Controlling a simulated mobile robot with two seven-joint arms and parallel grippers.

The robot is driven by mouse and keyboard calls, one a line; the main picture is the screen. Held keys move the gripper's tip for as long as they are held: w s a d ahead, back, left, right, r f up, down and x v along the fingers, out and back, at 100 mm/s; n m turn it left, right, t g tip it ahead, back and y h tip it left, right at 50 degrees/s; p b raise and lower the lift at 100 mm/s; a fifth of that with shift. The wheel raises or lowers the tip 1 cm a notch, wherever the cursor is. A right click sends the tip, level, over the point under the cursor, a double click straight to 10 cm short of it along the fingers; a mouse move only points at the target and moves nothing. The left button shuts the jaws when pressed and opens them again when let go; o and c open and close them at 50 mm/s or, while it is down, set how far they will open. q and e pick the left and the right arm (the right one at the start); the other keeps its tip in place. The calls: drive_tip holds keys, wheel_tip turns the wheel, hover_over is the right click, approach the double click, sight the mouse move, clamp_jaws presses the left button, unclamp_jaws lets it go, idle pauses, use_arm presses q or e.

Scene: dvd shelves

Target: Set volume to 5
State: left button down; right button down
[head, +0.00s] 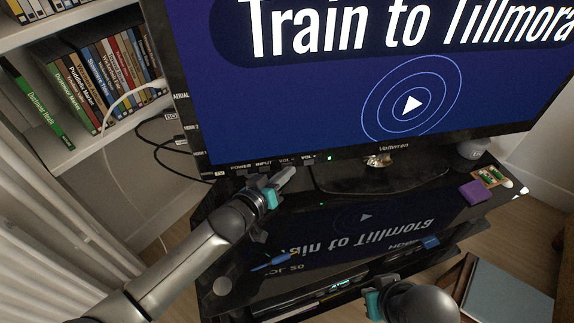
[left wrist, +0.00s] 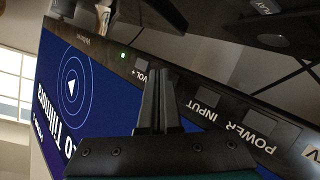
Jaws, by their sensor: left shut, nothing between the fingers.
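The TV (head: 330,80) shows a blue screen with a "Train to Tillmora" title and a play symbol; no volume number is visible. Its lower bezel carries POWER, INPUT, VOL - (head: 287,160) and VOL + (head: 308,157) labels. My left gripper (head: 290,171) is shut and empty, its tips close to the bezel just below the VOL labels. In the left wrist view the shut fingers (left wrist: 155,75) lie between VOL + (left wrist: 141,70) and INPUT (left wrist: 204,104), covering the VOL - area. Contact cannot be told. My right gripper (head: 373,302) is at the bottom, its fingers unclear.
The glossy black TV stand (head: 360,220) holds the TV foot, a purple box (head: 475,193) and a small grey device (head: 472,150). A shelf of DVDs (head: 100,70) and loose cables stand at left.

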use_arm(q)
drive_tip(key=shift+w, duration=0.15)
idle(0.5)
drive_tip(key=shift+s+d+p, duration=0.1)
drive_tip(key=shift+s+p, duration=0.45)
drive_tip(key=shift+s, duration=0.2)
drive_tip(key=s+p, duration=0.1)
drive_tip(key=s, duration=0.1)
drive_tip(key=s+d+p, duration=0.1)
drive_tip(key=s, duration=0.2)
drive_tip(key=shift+d+p, duration=0.1)
drive_tip(key=shift+p, duration=0.3)
idle(2.4)
